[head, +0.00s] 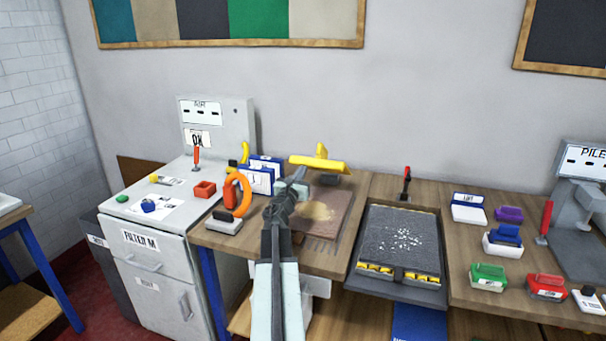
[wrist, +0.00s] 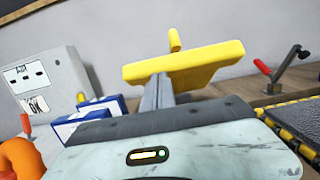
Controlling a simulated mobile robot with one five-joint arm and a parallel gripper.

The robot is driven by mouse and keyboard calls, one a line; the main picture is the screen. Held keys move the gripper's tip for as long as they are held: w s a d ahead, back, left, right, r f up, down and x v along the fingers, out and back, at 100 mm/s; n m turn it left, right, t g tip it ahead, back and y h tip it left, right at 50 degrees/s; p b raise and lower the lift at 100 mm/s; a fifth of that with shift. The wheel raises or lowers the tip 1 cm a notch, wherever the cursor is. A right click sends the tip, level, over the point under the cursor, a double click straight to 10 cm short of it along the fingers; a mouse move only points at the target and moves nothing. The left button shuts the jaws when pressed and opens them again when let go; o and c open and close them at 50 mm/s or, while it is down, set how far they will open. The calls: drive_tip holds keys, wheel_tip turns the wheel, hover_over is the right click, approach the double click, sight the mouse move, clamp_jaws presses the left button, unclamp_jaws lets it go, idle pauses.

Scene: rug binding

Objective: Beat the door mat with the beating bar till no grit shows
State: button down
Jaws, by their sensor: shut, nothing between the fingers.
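The yellow beating bar (head: 317,163), with a short upright grip, rests at the back of the middle bench. In the wrist view the bar (wrist: 185,65) is just beyond my fingertips. A dark grey mat (head: 385,222) with a patch of white grit lies in a tray with yellow-marked front pieces, right of my gripper; I take it as the door mat. A brown mat (head: 335,228) with a tan sandy patch lies partly behind my arm. My gripper (head: 297,178) is shut and empty, left of and in front of the bar; it also shows in the wrist view (wrist: 160,88).
An orange ring-handled tool (head: 237,195) and blue-white boxes (head: 258,180) stand close left of my gripper. A red-handled lever (head: 406,180) rises behind the grey mat. Several coloured blocks (head: 488,275) fill the right bench. A grey cabinet (head: 150,255) stands left.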

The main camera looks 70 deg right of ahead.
drive_tip(key=d+r+p, duration=0.2)
drive_tip(key=r+p, duration=0.1)
drive_tip(key=d+r+p, duration=0.2)
drive_tip(key=r+p, duration=0.1)
drive_tip(key=d+r+p, duration=0.3)
drive_tip(key=shift+w+r, duration=0.15)
drive_tip(key=shift+r, duration=0.15)
drive_tip(key=shift+f, duration=0.15)
drive_tip(key=a+f+b, duration=0.1)
drive_tip(key=a, duration=0.1)
drive_tip(key=a+f+b, duration=0.1)
drive_tip(key=f+b, duration=0.1)
drive_tip(key=shift+a, duration=0.35)
drive_tip(key=a+r+p, duration=0.2)
drive_tip(key=a+r, duration=0.1)
drive_tip(key=a, duration=0.6)
drive_tip(key=shift+s+a+p, duration=0.2)
drive_tip(key=shift+s+p, duration=0.2)
drive_tip(key=shift+s, duration=0.05)
